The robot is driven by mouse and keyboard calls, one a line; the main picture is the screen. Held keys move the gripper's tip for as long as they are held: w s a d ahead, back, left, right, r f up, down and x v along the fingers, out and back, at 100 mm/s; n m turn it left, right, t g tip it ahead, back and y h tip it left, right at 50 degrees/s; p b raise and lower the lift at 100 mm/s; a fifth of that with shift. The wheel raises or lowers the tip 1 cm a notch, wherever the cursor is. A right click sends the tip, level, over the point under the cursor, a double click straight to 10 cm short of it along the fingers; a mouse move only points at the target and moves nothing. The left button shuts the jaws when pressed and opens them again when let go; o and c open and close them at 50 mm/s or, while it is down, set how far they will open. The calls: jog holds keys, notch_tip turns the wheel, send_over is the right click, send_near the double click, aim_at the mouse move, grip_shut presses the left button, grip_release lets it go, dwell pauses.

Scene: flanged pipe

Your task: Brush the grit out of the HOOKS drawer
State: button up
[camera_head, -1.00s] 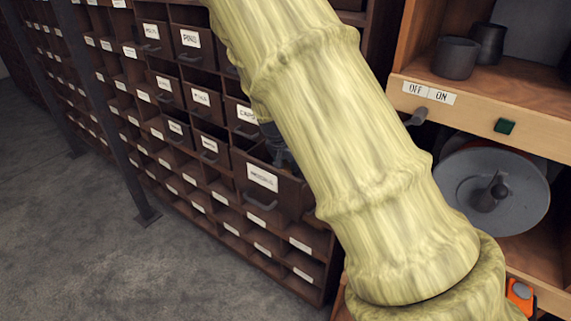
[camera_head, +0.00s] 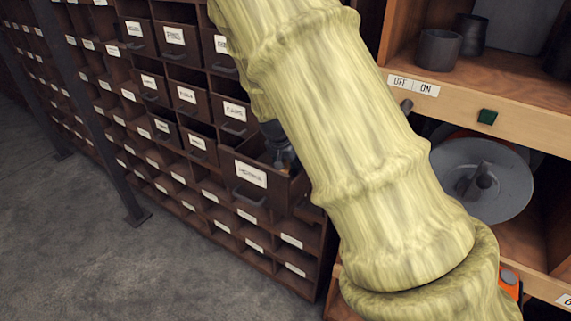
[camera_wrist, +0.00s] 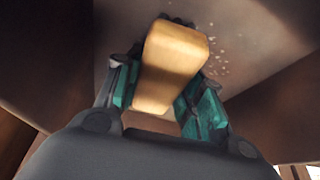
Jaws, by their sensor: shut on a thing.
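The pulled-out drawer (camera_head: 250,174) stands open in the dark cabinet, its white label too blurred to read surely. My gripper shows partly in the head view (camera_head: 279,150), down at the drawer's opening, with much of it hidden by my arm. In the wrist view my gripper (camera_wrist: 161,92) is shut on a wooden brush block (camera_wrist: 174,62), with green pads at both sides. Dark bristles (camera_wrist: 170,19) show at its far end, inside the drawer. Pale grit specks (camera_wrist: 217,62) lie on the drawer floor, to the right of the brush.
The drawer walls (camera_wrist: 262,103) rise close around my gripper. Other labelled drawers (camera_head: 187,96) stand partly open above and left.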

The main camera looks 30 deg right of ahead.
jog(key=shift+s+d+f, duration=0.1)
jog(key=shift+s+d, duration=0.15)
jog(key=shift+s, duration=0.3)
jog(key=shift+s+d, duration=0.25)
jog(key=shift+s, duration=0.25)
jog(key=shift+w+a+p, duration=0.1)
jog(key=shift+w+a, duration=0.25)
jog(key=shift+w, duration=0.45)
jog(key=shift+w+a+p, duration=0.1)
jog(key=shift+w+a, duration=0.2)
jog(key=shift+w, duration=0.45)
jog(key=shift+w+a+p, duration=0.1)
jog(key=shift+w+a, duration=0.25)
jog(key=shift+w, duration=0.45)
jog(key=shift+w, duration=0.1)
jog(key=shift+w+a, duration=0.25)
jog(key=shift+w, duration=0.25)
jog(key=shift+w+a, duration=0.25)
jog(key=shift+w, duration=0.2)
jog(key=shift+w, duration=0.1)
jog(key=shift+w+a, duration=0.25)
jog(key=shift+w, duration=0.25)
jog(key=shift+w+a, duration=0.2)
jog(key=shift+w, duration=0.3)
jog(key=shift+s+d, duration=0.3)
jog(key=shift+s, duration=0.3)
jog(key=shift+s+d, duration=0.25)
jog(key=shift+s, duration=0.35)
jog(key=shift+s, duration=0.1)
